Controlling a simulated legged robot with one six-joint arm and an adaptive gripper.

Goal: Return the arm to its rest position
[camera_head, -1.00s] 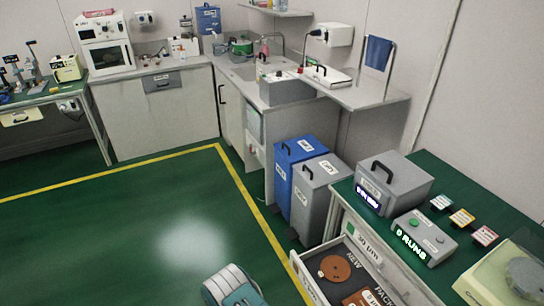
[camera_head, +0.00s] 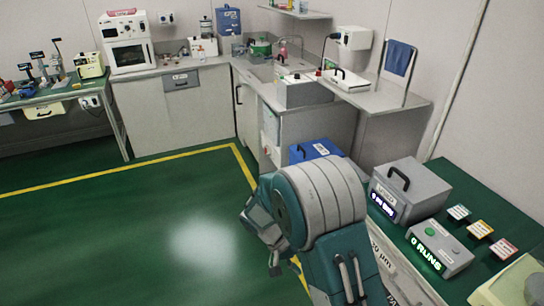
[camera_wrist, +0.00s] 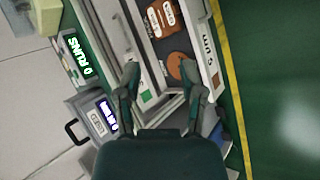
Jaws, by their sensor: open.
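My arm (camera_head: 320,205), teal and white, is raised and folded at the right of the middle in the head view. It hides most of the bins and the open drawer there. My gripper (camera_wrist: 165,90) shows in the wrist view with its two fingers apart and nothing between them. It hangs above the open drawer (camera_wrist: 208,55) and the bench side, apart from them as far as I can tell.
The drawer holds a brown disc (camera_wrist: 175,66) and brown packs (camera_wrist: 160,18). On the green bench stand a grey lidded box (camera_head: 412,188), a "0 RUNS" display box (camera_head: 440,248) and several small signs. The green floor (camera_head: 130,235) at left is clear.

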